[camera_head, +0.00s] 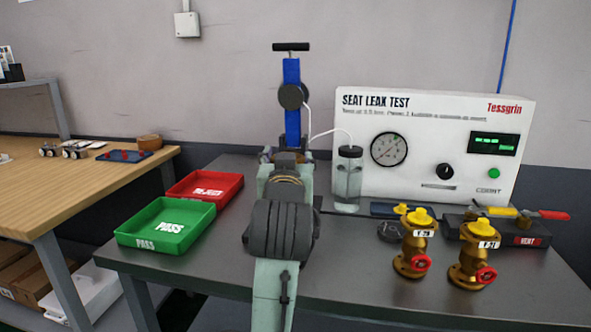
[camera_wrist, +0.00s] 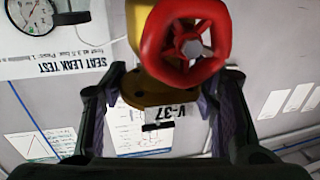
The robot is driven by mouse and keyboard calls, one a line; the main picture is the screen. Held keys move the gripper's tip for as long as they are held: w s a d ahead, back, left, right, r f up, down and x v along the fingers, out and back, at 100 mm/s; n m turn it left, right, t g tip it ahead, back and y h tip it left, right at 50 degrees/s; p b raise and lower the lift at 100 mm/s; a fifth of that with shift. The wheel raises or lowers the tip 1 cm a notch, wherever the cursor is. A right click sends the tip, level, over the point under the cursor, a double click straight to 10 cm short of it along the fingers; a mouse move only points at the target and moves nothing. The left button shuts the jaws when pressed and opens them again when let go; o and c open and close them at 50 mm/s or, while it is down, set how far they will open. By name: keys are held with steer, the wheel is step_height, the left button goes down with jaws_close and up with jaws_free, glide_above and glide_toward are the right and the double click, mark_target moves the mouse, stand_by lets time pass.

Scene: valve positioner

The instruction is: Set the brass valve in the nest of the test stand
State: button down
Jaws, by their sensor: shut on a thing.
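In the wrist view my gripper (camera_wrist: 160,100) is shut on a brass valve (camera_wrist: 147,88) with a red handwheel and a label reading V-37. The fingers are on either side of it. In the head view my own arm hides the gripper and this valve. The test stand shows there as a blue upright (camera_head: 292,118) with a black T-handle on top, behind my arm. Its nest is hidden by the arm, so I cannot tell how the valve lies relative to it.
Two more brass valves (camera_head: 414,248) (camera_head: 474,258) with yellow caps stand at the right of the grey bench (camera_head: 375,292). Behind are the seat leak test panel (camera_head: 350,128) and a clear jar (camera_head: 348,182). Green (camera_head: 143,243) and red (camera_head: 235,190) trays lie at left.

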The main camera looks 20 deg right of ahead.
steer(key=w+f, duration=0.3)
steer(key=w, duration=0.2)
steer(key=shift+w+d+f, duration=0.15)
steer(key=shift+d+f, duration=0.15)
steer(key=shift+f, duration=0.05)
steer(key=shift+f, duration=0.15)
steer(key=c, duration=0.6)
jaws_free()
steer(key=shift+f, duration=0.15)
steer(key=v, duration=1.2)
